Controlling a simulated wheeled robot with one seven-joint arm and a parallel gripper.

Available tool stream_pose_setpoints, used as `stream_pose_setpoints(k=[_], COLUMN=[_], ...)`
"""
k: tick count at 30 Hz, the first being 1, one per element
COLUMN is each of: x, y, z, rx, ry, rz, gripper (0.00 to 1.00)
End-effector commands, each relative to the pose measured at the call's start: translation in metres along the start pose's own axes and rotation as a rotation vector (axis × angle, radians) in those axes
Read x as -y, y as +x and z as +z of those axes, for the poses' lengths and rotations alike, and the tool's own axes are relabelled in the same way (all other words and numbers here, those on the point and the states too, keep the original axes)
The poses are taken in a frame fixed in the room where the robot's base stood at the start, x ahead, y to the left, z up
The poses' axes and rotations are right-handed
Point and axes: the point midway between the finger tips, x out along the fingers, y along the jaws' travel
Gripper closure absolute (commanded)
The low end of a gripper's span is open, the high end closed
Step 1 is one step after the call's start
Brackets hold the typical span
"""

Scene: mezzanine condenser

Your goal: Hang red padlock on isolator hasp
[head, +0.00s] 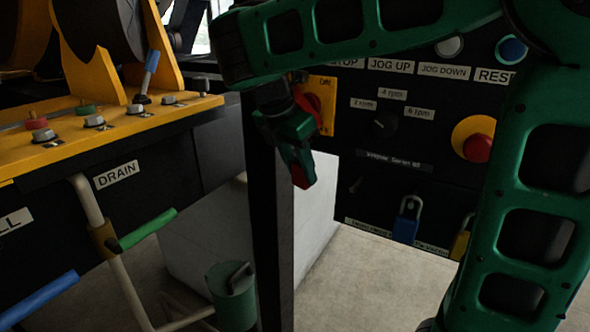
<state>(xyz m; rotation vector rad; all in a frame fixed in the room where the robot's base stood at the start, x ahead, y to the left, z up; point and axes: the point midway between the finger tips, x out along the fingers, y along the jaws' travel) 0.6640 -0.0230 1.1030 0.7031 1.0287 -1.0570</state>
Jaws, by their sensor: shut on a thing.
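My gripper (298,162) hangs down from the green arm in the middle of the head view. It is shut on the red padlock (301,178), of which only a small red part shows between and below the fingers. The isolator (323,92), a yellow plate with a red knob, sits on the black panel just above the gripper and a little to its right. It is partly covered by my arm. I cannot make out the hasp. The padlock appears apart from the isolator, below it.
A blue padlock (406,228) and a yellow padlock (460,245) hang low on the panel. A red stop button (477,148) sits to the right. A dark upright post (270,230) stands beside the gripper. A yellow bench (100,125) and pipes with coloured handles are at left.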

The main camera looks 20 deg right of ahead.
Motion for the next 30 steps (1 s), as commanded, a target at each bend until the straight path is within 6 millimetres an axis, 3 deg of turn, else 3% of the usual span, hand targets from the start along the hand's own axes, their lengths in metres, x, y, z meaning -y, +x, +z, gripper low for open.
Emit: stream_pose_setpoints(k=[8,9,11,23,30], x=[0.000,0.000,0.000,0.000,0.001], y=[0.000,0.000,0.000,-0.005,-0.032], z=[0.000,0.000,0.000,0.002,0.013], rx=[0.000,0.000,0.000,0.000,0.000], ry=[0.000,-0.001,-0.001,0.001,0.020], rz=[0.000,0.000,0.000,-0.001,-0.007], gripper=[0.95,0.56,0.44,0.44,0.44])
